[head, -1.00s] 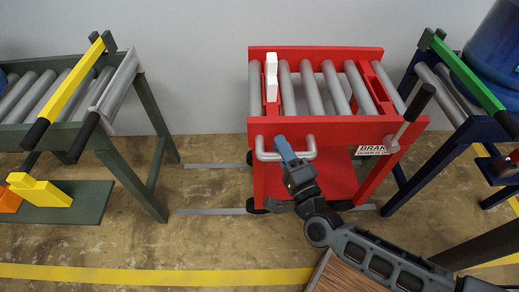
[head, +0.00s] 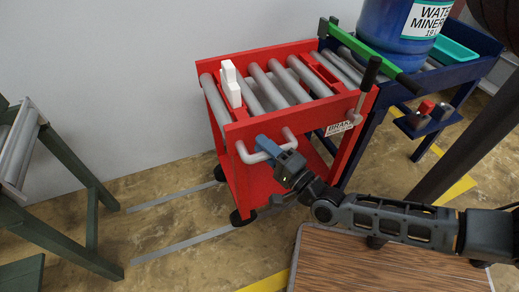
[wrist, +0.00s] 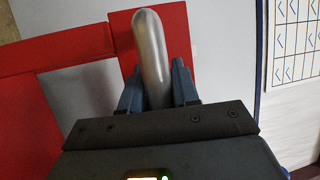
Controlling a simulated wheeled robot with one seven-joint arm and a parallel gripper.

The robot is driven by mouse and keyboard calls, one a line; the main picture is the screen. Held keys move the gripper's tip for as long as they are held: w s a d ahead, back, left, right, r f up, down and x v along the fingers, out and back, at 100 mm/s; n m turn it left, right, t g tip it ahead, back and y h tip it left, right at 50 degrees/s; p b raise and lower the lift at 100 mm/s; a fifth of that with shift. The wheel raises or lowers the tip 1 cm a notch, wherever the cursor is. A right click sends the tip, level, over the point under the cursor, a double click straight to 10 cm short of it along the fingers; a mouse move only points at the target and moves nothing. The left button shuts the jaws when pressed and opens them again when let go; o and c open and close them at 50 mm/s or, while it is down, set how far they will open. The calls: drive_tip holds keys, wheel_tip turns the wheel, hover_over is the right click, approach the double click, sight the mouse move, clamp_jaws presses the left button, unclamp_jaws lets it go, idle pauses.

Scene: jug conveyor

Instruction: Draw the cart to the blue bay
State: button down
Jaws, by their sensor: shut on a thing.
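The red cart (head: 255,190) has grey rollers on top and stands on black casters. My gripper (head: 268,147) is shut on the cart's silver front handle (head: 246,156); in the wrist view the handle bar (wrist: 152,50) runs between the two fingers. The blue bay (head: 462,74) is a dark blue roller stand at the right, close beside the cart's right side. I cannot tell whether they touch. A black-gripped brake lever (head: 371,72) stands up at the cart's right front corner, above a BRAKE label (head: 339,128). A white block (head: 231,85) stands on the cart's left top.
A green bar (head: 375,60) crosses the blue bay's near side. A blue water jug (head: 385,28) and a teal tray (head: 453,50) sit on the bay. A dark green stand (head: 70,190) is at the left. Grey floor strips (head: 180,247) lie between it and the cart.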

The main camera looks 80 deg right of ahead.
drive_tip(key=shift+s+d+f, duration=0.1)
drive_tip(key=shift+s+d, duration=0.1)
drive_tip(key=shift+s, duration=0.1)
drive_tip(key=c, duration=1.1)
unclamp_jaws()
drive_tip(key=shift+o, duration=0.9)
drive_tip(key=shift+w, duration=0.1)
drive_tip(key=v, duration=0.8)
drive_tip(key=s+a+r+n+g+y, duration=0.1)
drive_tip(key=a+r+n+y, duration=0.5)
drive_tip(key=a+n, duration=0.5)
drive_tip(key=s+a+r+n+g+y, duration=0.1)
drive_tip(key=a+r+n+y, duration=0.3)
drive_tip(key=a+r+n, duration=0.6)
wheel_tip(320, 180, up, 15)
drive_tip(key=n+p, duration=0.2)
drive_tip(key=p, duration=1.6)
drive_tip(key=shift+s+d, duration=0.2)
drive_tip(key=shift+d, duration=0.2)
